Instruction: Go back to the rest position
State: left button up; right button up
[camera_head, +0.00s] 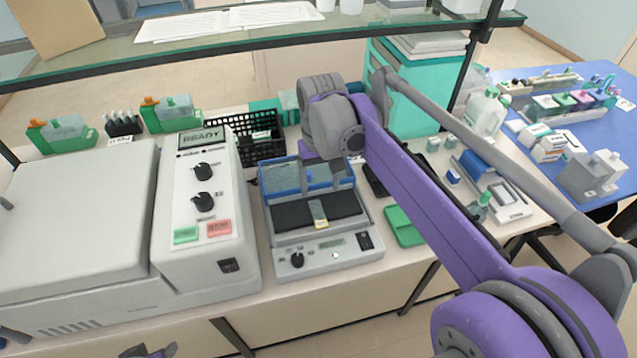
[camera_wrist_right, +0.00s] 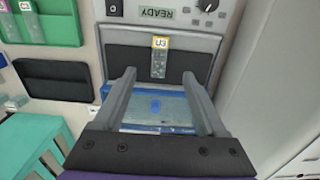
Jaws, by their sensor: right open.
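My right gripper (camera_head: 326,184) is open and empty, above the back part of a small grey heating device (camera_head: 345,249). In the wrist view its two fingers (camera_wrist_right: 158,78) are spread wide with nothing between them. A glass slide with a yellow-edged label reading U3 (camera_head: 320,214) lies on the device's black plate (camera_head: 345,205); it also shows in the wrist view (camera_wrist_right: 159,58), beyond the fingertips. A blue-rimmed tray (camera_head: 272,178) lies behind the plate, partly under the gripper. A small grey and purple part at the bottom edge may be my left gripper (camera_head: 150,351); its jaws are unclear.
A large white machine (camera_head: 205,240) reading READY stands left of the device. A black basket (camera_head: 262,148) and green racks (camera_head: 165,115) are behind. A green tray (camera_head: 404,226) lies to the right. A glass shelf (camera_head: 220,45) spans above the bench.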

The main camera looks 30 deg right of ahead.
jog(key=s+a+f+t, duration=0.1)
jog(key=s, duration=0.2)
jog(key=s+a+f+n+t, duration=0.1)
jog(key=s+a+f, duration=0.1)
jog(key=s, duration=0.1)
jog(key=s+a+f+t, duration=0.1)
jog(key=s+a+f, duration=0.1)
jog(key=s, duration=0.1)
jog(key=shift+f+n, duration=0.2)
jog(key=shift+n, duration=0.1)
jog(key=s+a+f+n+t, duration=0.1)
jog(key=s+a+f+t, duration=0.1)
jog(key=s+f, duration=0.3)
jog(key=shift+s+f+t, duration=0.2)
jog(key=shift+f+t, duration=0.15)
jog(key=shift+t, duration=0.05)
